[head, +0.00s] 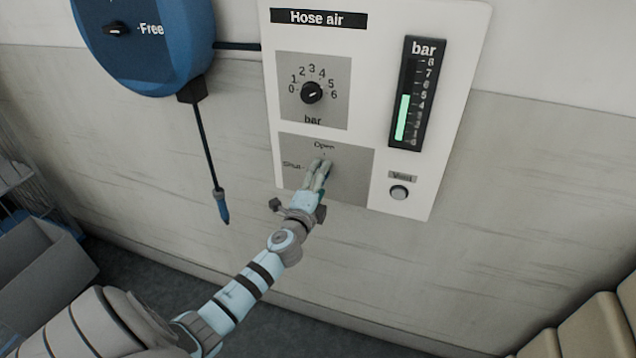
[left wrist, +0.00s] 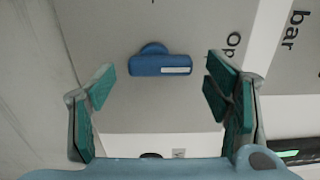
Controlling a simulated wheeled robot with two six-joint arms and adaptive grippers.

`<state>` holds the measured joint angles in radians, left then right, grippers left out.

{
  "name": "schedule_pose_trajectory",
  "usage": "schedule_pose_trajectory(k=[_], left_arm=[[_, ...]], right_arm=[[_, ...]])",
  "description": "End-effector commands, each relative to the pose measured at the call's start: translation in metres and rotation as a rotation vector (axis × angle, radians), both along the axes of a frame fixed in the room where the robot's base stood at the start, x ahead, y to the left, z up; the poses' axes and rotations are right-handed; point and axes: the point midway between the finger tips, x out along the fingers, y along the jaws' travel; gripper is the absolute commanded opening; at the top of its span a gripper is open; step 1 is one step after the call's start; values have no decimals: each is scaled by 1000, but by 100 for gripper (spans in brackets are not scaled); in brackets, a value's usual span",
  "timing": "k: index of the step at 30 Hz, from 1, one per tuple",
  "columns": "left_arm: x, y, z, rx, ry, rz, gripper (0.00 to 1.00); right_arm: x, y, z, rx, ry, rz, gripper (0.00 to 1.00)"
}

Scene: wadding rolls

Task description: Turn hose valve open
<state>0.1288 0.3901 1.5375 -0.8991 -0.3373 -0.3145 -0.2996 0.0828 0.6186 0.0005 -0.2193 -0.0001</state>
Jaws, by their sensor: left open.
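The hose valve is a blue bar handle (left wrist: 160,65) on a grey plate (head: 355,180) of the white panel. In the left wrist view its long side runs level, and its white mark is on the right half, toward the partly visible Open lettering (left wrist: 234,44). In the head view my gripper covers the handle; the words Open (head: 324,145) and Shut (head: 292,164) show around it. My left gripper (head: 321,168) reaches up to the plate. In the left wrist view its green-padded fingers (left wrist: 161,84) are open, one on each side of the handle, with gaps to it. My right gripper is out of view.
Above the valve is a pressure dial (head: 312,93); to the right are a green bar gauge (head: 409,95) and a Vent button (head: 399,192). A blue hose reel (head: 150,40) with a hanging hose end (head: 221,207) is left. Tan rolls (head: 590,330) lie at lower right.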

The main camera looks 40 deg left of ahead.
Motion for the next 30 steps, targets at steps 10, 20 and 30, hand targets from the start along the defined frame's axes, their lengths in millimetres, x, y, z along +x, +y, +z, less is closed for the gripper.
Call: schedule_pose_trajectory(k=[10,20,30], left_arm=[[-74,-26,-2,1,4,-3,71],[-112,-39,0,0,1,0,71],[-112,-39,0,0,1,0,71]], right_arm=[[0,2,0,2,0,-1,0],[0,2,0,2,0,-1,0],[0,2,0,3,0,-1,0]])
